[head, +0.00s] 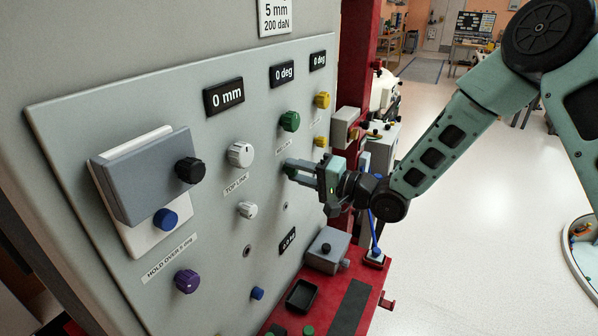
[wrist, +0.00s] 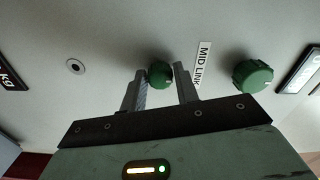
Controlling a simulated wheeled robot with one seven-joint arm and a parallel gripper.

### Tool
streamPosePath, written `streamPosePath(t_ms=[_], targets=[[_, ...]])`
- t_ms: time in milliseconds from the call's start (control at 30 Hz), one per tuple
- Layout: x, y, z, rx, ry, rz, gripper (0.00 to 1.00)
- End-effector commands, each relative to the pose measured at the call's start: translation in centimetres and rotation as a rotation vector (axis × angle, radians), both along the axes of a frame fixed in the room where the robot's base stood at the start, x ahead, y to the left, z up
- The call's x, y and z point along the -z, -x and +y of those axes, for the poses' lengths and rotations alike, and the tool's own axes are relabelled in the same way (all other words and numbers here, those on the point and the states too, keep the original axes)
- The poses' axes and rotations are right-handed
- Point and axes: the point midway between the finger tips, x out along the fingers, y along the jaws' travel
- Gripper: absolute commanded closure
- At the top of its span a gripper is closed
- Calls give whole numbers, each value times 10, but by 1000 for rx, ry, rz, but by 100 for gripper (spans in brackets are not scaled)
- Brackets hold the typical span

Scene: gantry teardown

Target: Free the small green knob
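The small green knob (wrist: 160,74) is on the grey panel, below the larger green knob (head: 290,121), which also shows at the right of the wrist view (wrist: 253,75). My gripper (head: 298,171) is at the panel, level with the small knob and partly hiding it in the head view. In the wrist view my gripper (wrist: 160,84) has one finger on each side of the small knob. The fingers look parted, with thin gaps beside the knob; contact is hard to make out. A "MID LINK" label (wrist: 202,64) sits between the two green knobs.
Yellow knobs (head: 321,100) are to the right, white knobs (head: 240,154) to the left. A grey cover box (head: 140,180) with a black knob juts out at far left. Below, a red bench (head: 372,300) bears a black tray (head: 301,296) and a grey box (head: 328,250). Open floor lies right.

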Motion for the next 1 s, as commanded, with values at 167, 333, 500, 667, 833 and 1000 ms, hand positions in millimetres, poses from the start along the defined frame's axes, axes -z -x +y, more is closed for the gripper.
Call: streamPosePath(t_ms=[167,333,500,667,833,1000], targets=[[0,0,0,0,1,-1,52],[0,0,-1,0,1,-1,52],[1,7,-13,2,2,-1,52],[3,25,-40,4,3,0,52],[3,47,-74,5,2,0,52],[2,69,-106,4,1,0,52]])
